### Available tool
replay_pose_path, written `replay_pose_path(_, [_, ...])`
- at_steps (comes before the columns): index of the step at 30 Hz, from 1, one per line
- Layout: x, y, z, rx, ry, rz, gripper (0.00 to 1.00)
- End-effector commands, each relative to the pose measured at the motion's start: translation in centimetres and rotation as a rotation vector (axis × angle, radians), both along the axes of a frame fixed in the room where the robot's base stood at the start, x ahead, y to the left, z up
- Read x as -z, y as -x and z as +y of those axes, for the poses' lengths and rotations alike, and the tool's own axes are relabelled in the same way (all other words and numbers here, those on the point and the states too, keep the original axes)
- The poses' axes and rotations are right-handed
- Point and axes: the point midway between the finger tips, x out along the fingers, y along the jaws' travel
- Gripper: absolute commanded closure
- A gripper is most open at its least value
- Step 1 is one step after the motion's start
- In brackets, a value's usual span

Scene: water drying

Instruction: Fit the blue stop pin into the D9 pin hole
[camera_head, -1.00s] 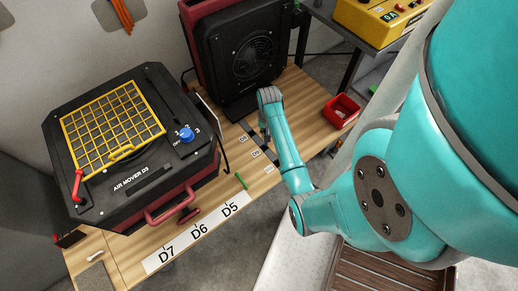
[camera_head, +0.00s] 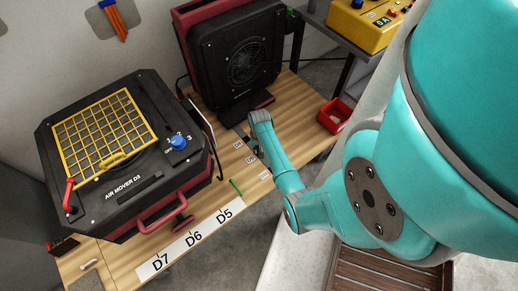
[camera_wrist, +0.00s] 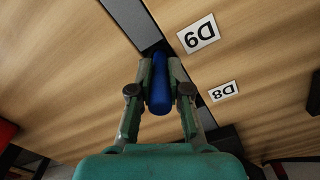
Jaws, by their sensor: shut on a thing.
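My gripper (camera_wrist: 159,66) is shut on the blue stop pin (camera_wrist: 160,94) in the wrist view. The pin lies lengthwise between the two fingers. Its far end reaches over a dark strip (camera_wrist: 142,28) set in the wooden bench. The D9 label (camera_wrist: 198,35) is upside down to the right of the pin's far end, and the D8 label (camera_wrist: 223,91) is lower right. I cannot make out the D9 pin hole; the pin and fingers hide part of the strip. In the head view the arm's end hides the fingers and the pin.
The AIR MOVER D3 unit (camera_head: 130,205) stands left on the bench. A black fan unit (camera_head: 245,62) stands behind the strip. A green pin (camera_head: 236,187) lies near the D5 label (camera_head: 224,215). A red bin (camera_head: 334,115) sits at the right edge.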

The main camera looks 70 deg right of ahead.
Motion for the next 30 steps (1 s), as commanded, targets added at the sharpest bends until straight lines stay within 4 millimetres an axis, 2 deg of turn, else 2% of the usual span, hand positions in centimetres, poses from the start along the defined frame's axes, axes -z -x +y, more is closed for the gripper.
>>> replay_pose_path(12, [0.6, 0.0, 0.0, 0.000, 0.001, 0.000, 1.00])
replay_pose_path(13, [0.6, 0.0, 0.0, 0.000, 0.001, 0.000, 0.78])
replay_pose_path(15, [0.5, 0.0, 0.0, 0.000, 0.001, 0.000, 0.61])
replay_pose_path(16, [0.5, 0.0, 0.0, 0.000, 0.001, 0.000, 0.58])
replay_pose_path(25, [0.4, 0.0, 0.0, 0.000, 0.001, 0.000, 0.58])
replay_pose_path(30, [-1.0, -0.1, -0.1, 0.000, 0.003, -0.003, 0.58])
